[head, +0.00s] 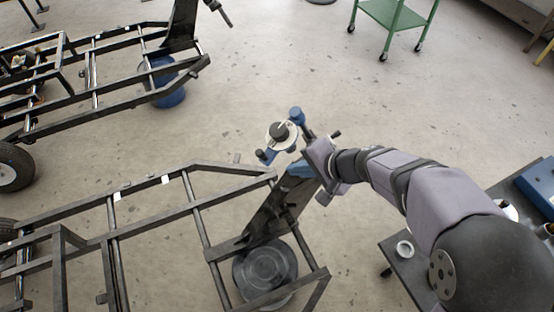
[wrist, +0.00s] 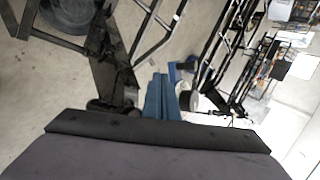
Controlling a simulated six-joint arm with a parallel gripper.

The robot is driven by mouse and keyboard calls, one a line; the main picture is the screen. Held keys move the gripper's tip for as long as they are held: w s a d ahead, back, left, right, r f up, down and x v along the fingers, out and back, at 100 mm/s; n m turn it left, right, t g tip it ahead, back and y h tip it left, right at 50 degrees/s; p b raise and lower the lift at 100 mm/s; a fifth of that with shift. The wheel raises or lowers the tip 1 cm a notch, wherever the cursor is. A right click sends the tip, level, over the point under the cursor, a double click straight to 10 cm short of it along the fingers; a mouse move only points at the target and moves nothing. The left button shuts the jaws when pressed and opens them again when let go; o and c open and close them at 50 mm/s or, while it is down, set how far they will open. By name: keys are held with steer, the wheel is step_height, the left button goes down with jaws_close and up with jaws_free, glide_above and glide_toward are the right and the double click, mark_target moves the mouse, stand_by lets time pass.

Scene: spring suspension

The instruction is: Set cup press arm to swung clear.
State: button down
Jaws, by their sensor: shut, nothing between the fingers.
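My gripper (head: 313,155) is beside a blue press fitting at the top of a dark upright post (head: 272,212) on the near frame. It is shut and holds nothing. The fitting has a pale round disc with a black knob (head: 281,132), a blue rounded end (head: 297,116) behind it and a blue part (head: 300,169) below. I cannot tell which of these is the cup press arm, or whether my gripper touches it. In the wrist view, blue parts (wrist: 160,98) and a pale disc (wrist: 190,98) show past my dark gripper body, with the fingertips hidden.
The near tubular frame (head: 110,195) fills the lower left, with a round dark base (head: 265,268) under its post. A second frame (head: 110,70) stands behind. A side table (head: 403,268) is at lower right. A green trolley (head: 393,14) stands far back. The middle floor is clear.

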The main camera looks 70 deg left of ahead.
mark_target(269, 163)
steer(key=shift+s+a+f+p, duration=0.45)
steer(key=shift+a+f+p, duration=0.2)
steer(key=shift+a, duration=0.4)
steer(key=shift+s+a+f+p, duration=0.5)
steer(key=shift+a+f+p, duration=0.15)
steer(key=shift+a, duration=0.4)
steer(key=shift+s+a+f+p, duration=0.45)
steer(key=shift+a+f+p, duration=0.2)
steer(key=shift+a, duration=0.4)
